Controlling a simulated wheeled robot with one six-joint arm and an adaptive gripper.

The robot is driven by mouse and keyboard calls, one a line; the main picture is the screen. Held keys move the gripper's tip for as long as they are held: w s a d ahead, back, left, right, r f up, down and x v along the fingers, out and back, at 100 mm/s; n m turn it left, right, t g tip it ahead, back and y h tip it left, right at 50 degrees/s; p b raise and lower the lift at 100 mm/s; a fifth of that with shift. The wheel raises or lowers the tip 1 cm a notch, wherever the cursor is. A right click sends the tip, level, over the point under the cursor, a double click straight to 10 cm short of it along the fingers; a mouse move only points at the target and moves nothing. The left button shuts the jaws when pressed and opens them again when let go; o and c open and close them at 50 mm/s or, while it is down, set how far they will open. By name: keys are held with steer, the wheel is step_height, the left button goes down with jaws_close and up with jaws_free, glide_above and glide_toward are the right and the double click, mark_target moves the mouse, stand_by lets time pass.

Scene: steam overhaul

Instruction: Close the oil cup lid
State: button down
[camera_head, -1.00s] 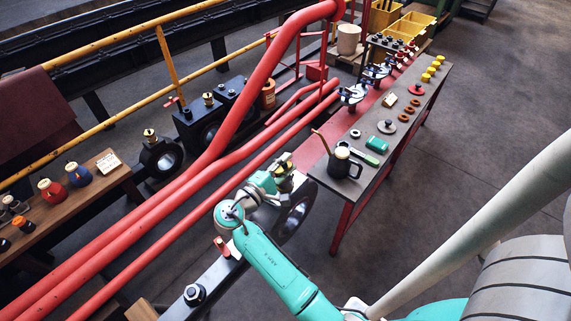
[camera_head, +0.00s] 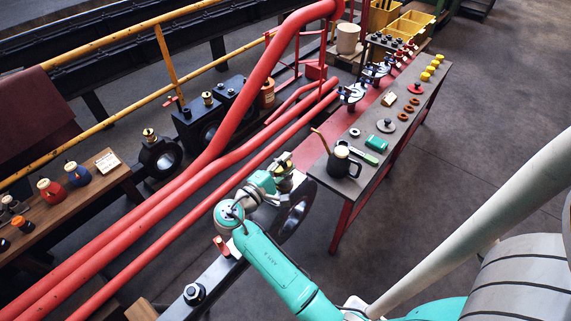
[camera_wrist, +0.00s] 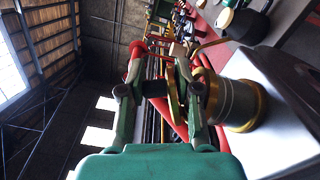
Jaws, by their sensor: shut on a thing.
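The oil cup (camera_wrist: 238,103) is a short brass and grey cylinder on a pale block, right of my fingers in the wrist view. Its brass lid (camera_wrist: 173,98) stands edge-on, raised beside the cup, between my finger links. My gripper (camera_wrist: 159,62) is shut on the lid, though the exact contact at the fingertips is hard to make out. In the head view my gripper (camera_head: 272,184) is at the cup on top of the black ring-shaped rod end, and my wrist partly hides the cup and lid.
A workbench (camera_head: 350,188) with a dark oil can (camera_head: 339,163), a green box (camera_head: 376,144) and several small parts stands close to the right. Red pipes (camera_head: 190,185) run along the left. A side table (camera_head: 95,198) holds bottles at far left. Floor at right is clear.

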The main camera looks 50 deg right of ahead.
stand_by(0.3)
steer(key=c, duration=1)
jaws_free()
steer(key=shift+o, duration=0.2)
